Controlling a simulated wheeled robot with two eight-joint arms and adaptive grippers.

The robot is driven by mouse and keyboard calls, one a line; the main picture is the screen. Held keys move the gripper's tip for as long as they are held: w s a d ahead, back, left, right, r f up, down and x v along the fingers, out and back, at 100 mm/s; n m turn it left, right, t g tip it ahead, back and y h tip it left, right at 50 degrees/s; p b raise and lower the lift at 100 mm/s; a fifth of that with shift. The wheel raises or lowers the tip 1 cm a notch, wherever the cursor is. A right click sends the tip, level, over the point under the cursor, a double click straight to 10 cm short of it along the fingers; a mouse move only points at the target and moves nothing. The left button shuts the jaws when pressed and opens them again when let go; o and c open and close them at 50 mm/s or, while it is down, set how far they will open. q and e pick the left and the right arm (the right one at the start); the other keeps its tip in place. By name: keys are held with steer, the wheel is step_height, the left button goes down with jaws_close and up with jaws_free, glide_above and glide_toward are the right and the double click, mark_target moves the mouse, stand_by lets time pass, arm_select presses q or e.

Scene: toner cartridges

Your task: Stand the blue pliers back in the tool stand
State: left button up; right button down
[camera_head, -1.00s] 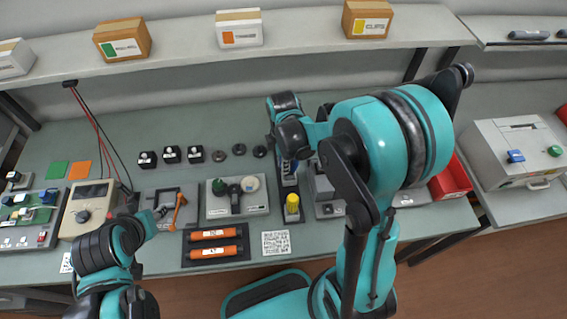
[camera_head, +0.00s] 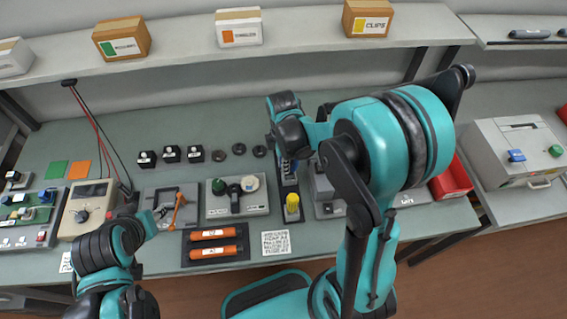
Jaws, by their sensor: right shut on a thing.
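My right gripper (camera_head: 290,161) points down over the dark tool stand (camera_head: 291,186), at the middle of the bench. It is shut on the blue pliers (camera_head: 294,167), of which only a small blue bit shows below my wrist. The gripper and arm hide most of the pliers, and I cannot tell whether their lower end is inside the stand. A yellow-topped tool (camera_head: 292,203) stands at the stand's front end. My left gripper (camera_head: 162,212) is low at the left, beside an orange-handled fixture (camera_head: 179,209); its fingers are too small to judge.
A grey panel with knobs (camera_head: 237,209) lies left of the stand. A black tray (camera_head: 188,256) with two orange cartridges lies in front. A grey box (camera_head: 325,208) and a red bin (camera_head: 452,180) stand to the right. A shelf with boxes (camera_head: 240,35) runs behind.

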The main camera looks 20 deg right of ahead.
steer(key=shift+f+b, duration=0.6)
steer(key=shift+f, duration=0.05)
stand_by(0.3)
steer(key=c, duration=1.4)
jaws_free()
steer(key=shift+r, duration=0.1)
steer(key=r, duration=1.1)
steer(key=shift+w+r, duration=0.2)
steer(key=shift+r, duration=0.2)
